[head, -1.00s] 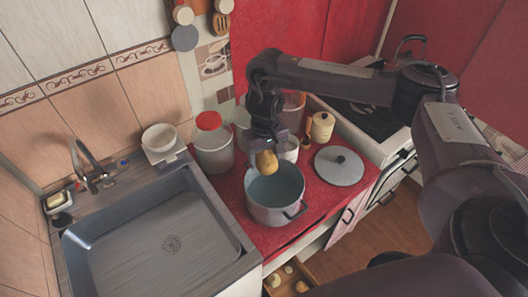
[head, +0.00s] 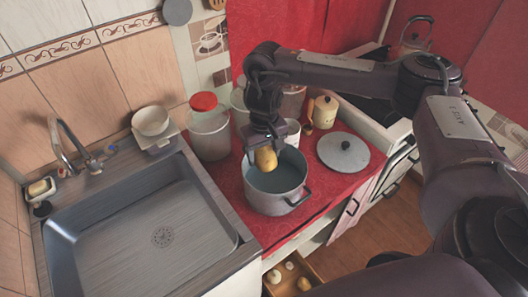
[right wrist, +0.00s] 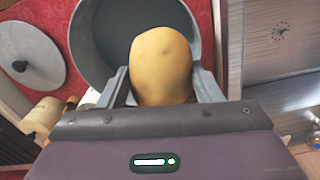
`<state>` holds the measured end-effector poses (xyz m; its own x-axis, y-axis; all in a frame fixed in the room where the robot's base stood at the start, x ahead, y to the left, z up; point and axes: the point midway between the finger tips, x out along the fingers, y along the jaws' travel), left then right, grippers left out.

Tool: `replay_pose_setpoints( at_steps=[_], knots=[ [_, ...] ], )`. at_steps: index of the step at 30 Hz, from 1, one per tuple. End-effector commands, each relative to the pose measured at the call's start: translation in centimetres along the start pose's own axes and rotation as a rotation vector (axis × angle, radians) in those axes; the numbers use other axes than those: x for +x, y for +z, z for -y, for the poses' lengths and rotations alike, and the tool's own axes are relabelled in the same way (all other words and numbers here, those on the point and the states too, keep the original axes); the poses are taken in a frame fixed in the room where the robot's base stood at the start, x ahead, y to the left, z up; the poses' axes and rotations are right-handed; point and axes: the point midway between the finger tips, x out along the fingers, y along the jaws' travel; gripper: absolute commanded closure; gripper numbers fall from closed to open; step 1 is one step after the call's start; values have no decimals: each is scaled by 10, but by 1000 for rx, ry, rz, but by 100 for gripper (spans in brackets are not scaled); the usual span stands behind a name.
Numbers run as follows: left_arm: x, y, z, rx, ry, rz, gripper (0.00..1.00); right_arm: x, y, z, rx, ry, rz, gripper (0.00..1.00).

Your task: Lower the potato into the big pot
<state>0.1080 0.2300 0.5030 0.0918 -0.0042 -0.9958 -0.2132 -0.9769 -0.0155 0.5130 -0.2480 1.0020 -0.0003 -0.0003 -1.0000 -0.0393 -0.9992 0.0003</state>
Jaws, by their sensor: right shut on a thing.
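The yellow-brown potato (head: 266,158) is held in my right gripper (head: 265,150), just over the opening of the big pot. In the right wrist view the potato (right wrist: 161,66) sits between the two fingers of the right gripper (right wrist: 163,84). The big grey pot (head: 270,203) stands on the red counter, open at the top, with a bluish inside. Its rim and wall also show behind the potato in the right wrist view (right wrist: 90,40). How far the potato is below the rim is hard to tell. My left gripper is not in view.
The grey lid (head: 343,153) lies on the red oilcloth right of the pot. A clear container with a red top (head: 209,130) stands behind left, a white mug (head: 292,133) close behind. The sink (head: 150,245) is left. An open drawer (head: 291,276) with potatoes is below.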

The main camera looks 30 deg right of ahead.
Motion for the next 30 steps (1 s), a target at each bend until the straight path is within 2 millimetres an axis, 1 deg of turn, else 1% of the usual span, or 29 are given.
replay_pose_setpoints(
  at_steps=[11,30],
  knots=[
    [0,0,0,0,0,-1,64,1,0,0,0,0,0,67],
    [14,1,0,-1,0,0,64,32,0,0,1,0,0,67]
  ],
)
